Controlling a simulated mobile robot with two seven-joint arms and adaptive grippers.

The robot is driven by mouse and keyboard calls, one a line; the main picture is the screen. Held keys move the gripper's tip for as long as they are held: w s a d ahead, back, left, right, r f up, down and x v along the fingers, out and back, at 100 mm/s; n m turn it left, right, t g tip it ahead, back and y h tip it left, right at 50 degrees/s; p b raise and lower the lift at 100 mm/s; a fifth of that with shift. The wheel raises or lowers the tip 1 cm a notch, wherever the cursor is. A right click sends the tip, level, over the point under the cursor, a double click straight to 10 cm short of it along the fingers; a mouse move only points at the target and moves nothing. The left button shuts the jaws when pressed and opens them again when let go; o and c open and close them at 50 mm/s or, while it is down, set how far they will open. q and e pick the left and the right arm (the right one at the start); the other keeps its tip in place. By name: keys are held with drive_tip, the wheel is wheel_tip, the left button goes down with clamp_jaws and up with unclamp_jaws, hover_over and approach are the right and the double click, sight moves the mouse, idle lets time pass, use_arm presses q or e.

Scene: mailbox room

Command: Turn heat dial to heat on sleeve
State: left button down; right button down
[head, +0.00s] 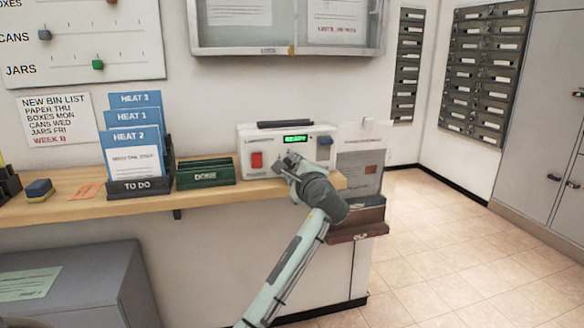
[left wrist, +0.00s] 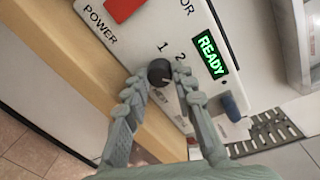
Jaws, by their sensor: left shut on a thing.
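The white laminator (head: 313,141) stands on the wooden shelf with a red power switch (head: 257,160) and a green display (head: 296,139), which reads READY in the left wrist view (left wrist: 211,56). Its black heat dial (left wrist: 159,72) has the marks 1 and 2 beside it; I cannot tell where it points. My left gripper (head: 288,166) is at the laminator's front, its two fingers closed on either side of the dial. The dial is hidden behind the gripper in the head view. The front blue sleeve (head: 130,148) in the TO DO holder reads HEAT 2. My right gripper is not in view.
The TO DO holder (head: 141,186) and a green box (head: 205,174) stand left of the laminator on the shelf (head: 150,203). A blue knob (left wrist: 231,108) sits near the display. A clear stand (head: 361,158) with a sheet is at right. Open tiled floor lies further right.

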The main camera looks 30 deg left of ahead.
use_arm(q)
drive_tip(key=shift+r, duration=0.2)
drive_tip(key=c, duration=1.3)
unclamp_jaws()
drive_tip(key=shift+f, duration=0.1)
drive_tip(key=shift+o, duration=0.2)
drive_tip(key=shift+f, duration=0.1)
drive_tip(key=v, duration=1.2)
drive_tip(key=shift+d, duration=0.1)
